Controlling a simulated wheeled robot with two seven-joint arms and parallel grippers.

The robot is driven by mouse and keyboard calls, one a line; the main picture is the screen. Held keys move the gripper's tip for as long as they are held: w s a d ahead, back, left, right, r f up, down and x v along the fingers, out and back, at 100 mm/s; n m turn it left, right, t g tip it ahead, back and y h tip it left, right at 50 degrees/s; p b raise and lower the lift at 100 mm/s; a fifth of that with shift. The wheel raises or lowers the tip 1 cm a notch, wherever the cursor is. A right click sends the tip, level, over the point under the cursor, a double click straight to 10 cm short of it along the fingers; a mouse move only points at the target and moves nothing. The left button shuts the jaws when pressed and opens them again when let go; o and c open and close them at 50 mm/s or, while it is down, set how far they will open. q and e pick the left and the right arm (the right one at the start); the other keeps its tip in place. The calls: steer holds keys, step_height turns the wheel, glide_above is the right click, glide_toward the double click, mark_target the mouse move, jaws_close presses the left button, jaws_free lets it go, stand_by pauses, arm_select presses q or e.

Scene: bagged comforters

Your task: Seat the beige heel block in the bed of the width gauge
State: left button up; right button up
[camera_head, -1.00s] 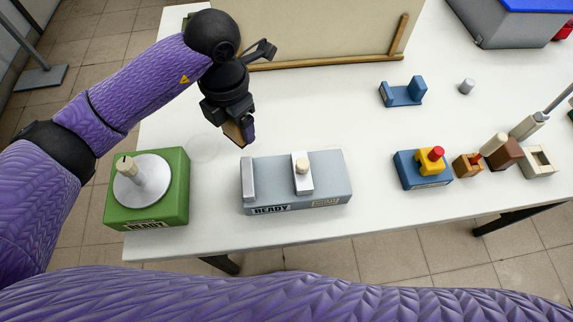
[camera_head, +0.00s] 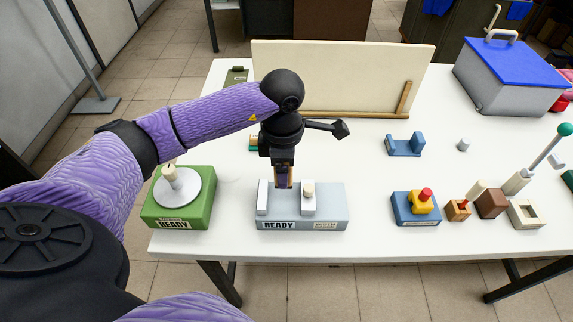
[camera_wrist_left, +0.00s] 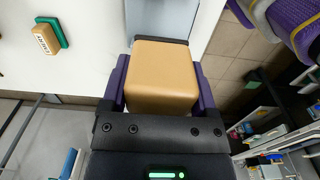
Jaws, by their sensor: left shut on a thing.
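The width gauge (camera_head: 330,213) is a grey block with a "READY" label on its front, near the table's front edge. A white fixed jaw (camera_head: 262,197) stands at its left and a white slide with a beige knob (camera_head: 308,199) stands right of it. My left gripper (camera_head: 284,184) points down between these two jaws, shut on the beige heel block. The heel block (camera_wrist_left: 162,77) fills the middle of the left wrist view between the fingers. Whether its underside touches the bed is hidden. My right gripper is out of view.
A green box with a round dial (camera_head: 205,205) stands left of the gauge. A blue fixture with a yellow piece (camera_head: 405,207) and several small blocks stand to the right. A beige board (camera_head: 340,75) stands behind.

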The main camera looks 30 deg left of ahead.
arm_select(q)
steer(key=shift+f+b, duration=2.05)
steer(key=shift+f, duration=0.6)
steer(key=shift+f+b, duration=1.1)
steer(key=shift+f, duration=0.15)
steer(key=o, duration=1.1)
steer(key=shift+o, duration=0.2)
steer(key=shift+r, duration=0.1)
steer(key=shift+r+p, duration=2.75)
steer(key=shift+r, duration=0.7)
